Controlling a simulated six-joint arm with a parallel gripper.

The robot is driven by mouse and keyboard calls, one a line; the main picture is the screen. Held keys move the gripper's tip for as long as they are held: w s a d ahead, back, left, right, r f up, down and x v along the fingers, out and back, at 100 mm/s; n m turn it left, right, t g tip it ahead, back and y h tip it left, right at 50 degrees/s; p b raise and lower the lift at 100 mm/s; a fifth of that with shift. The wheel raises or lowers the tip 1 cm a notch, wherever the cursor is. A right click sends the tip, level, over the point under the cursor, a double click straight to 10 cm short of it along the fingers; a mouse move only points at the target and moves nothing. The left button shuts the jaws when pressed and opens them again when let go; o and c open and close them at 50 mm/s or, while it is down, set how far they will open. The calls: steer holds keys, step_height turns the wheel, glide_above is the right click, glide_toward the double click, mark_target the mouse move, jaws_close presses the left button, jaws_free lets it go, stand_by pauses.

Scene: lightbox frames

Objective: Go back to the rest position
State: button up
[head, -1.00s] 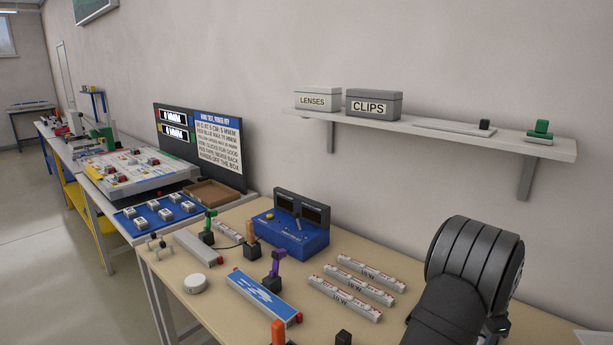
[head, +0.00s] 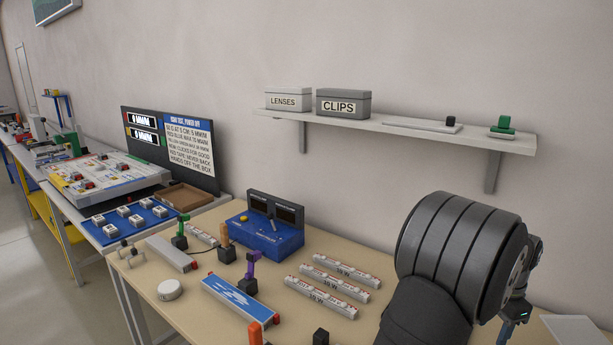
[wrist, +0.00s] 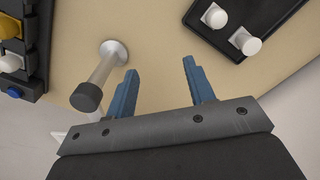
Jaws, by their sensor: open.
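My gripper (wrist: 164,92) shows in the wrist view with its two blue fingers apart and nothing between them. It is above the tan table top (wrist: 165,40). In the head view my dark grey arm fills the lower right, and part of the gripper (head: 512,322) shows beside it at the right, its fingertips not clear. A metal post with a dark cap (wrist: 103,75) stands just left of the fingers in the wrist view; I cannot tell if they touch.
A dark tray with white knobs (wrist: 243,40) lies at the wrist view's upper right. In the head view, a blue tester box (head: 265,235), white strips (head: 320,297) and upright tools (head: 248,275) stand on the table. A wall shelf (head: 400,128) holds the LENSES and CLIPS boxes.

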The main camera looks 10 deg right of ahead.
steer(key=w+a+n, duration=0.3)
steer(key=w+a, duration=0.4)
steer(key=a, duration=0.5)
steer(key=w+a+f+n, duration=0.1)
steer(key=w+a+n, duration=0.3)
steer(key=w+a, duration=0.3)
steer(key=w+a+f+n, duration=0.1)
steer(key=w+a+n, duration=0.3)
steer(key=a, duration=1.2)
steer(key=w, duration=0.4)
steer(key=shift+a+f, duration=0.15)
steer(key=shift+a, duration=0.2)
